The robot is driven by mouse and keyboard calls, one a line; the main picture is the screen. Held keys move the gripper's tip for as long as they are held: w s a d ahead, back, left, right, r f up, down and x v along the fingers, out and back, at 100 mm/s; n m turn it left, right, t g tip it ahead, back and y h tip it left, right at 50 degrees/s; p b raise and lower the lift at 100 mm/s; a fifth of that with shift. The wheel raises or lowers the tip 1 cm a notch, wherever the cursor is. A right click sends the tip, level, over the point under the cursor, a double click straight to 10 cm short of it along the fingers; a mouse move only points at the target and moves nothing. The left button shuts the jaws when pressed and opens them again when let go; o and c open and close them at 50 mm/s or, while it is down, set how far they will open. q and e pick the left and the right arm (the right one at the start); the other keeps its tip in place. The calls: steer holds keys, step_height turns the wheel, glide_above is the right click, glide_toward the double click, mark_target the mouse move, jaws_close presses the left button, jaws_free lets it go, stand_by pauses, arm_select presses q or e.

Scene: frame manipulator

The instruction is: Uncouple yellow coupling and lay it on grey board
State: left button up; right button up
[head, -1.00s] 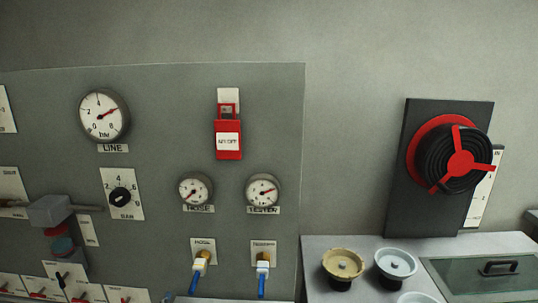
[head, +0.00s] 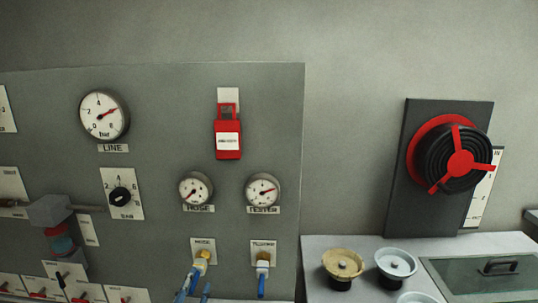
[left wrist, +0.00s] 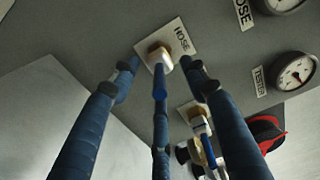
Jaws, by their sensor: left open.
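I see no touch on the coupling. I cannot single out the grey board for certain. My right gripper is out of view.
Gauges and a red tag (head: 228,140) are above.

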mark_target(198, 272)
arm_select(q)
steer(key=shift+w+d+b, duration=0.1)
steer(key=shift+w+b, duration=0.3)
steer(key=shift+w, duration=2.75)
steer(key=shift+c, duration=0.3)
jaws_close()
steer(key=shift+o, duration=2.4)
jaws_free()
steer(key=s, duration=1.2)
steer(key=shift+a, duration=0.25)
